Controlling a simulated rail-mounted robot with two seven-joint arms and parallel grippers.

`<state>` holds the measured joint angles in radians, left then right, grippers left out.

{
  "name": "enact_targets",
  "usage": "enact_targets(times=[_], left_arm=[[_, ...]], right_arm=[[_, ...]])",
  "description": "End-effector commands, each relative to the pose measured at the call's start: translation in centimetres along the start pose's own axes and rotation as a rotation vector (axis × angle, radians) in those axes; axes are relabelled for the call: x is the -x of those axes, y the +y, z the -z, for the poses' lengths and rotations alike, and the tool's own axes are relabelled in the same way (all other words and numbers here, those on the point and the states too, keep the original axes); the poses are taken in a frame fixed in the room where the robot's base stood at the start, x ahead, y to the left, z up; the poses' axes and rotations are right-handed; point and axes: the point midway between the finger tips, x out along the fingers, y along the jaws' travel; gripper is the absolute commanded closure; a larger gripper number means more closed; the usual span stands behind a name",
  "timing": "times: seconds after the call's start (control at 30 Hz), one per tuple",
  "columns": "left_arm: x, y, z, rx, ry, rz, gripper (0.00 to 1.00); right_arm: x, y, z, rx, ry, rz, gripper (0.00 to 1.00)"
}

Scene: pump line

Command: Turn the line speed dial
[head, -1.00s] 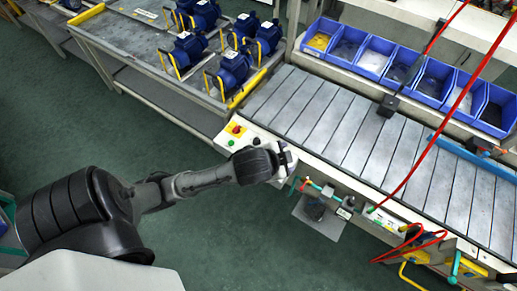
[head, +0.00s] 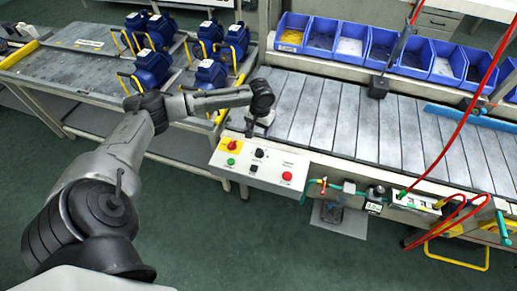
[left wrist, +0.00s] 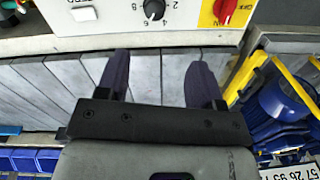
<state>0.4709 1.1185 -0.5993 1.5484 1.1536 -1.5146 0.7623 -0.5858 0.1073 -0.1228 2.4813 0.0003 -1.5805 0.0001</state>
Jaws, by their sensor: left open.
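The line speed dial is a small black knob with a number scale on the sloped control panel (head: 265,181). It shows as the dial (head: 259,153) in the head view and as the dial (left wrist: 153,9) at the top edge of the left wrist view, partly cut off. My left gripper (head: 257,127) is just behind the panel, over the near end of the conveyor. In the left wrist view its two dark fingers (left wrist: 159,75) are apart and empty, pointing towards the dial without touching it. My right gripper is not in view.
A red switch on yellow (head: 232,145), a green button (head: 230,161) and a red button (head: 287,176) sit near the dial. The slatted conveyor (head: 345,120) runs right. Blue pumps (head: 152,66) stand on the bench at left. Red hoses hang at right.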

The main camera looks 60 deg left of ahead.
Motion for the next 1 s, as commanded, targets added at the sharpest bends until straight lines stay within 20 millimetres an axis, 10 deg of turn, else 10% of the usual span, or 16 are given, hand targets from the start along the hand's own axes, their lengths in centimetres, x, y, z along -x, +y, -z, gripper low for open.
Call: enact_targets(times=[0.33, 1.0], left_arm=[[-1.4, 0.2, 0.0, 0.153, 0.002, -0.003, 0.39], [-12.3, 0.2, 0.0, 0.149, 0.003, -0.002, 0.39]], right_arm=[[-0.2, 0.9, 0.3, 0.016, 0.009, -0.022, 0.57], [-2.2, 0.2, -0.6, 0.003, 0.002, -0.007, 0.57]])
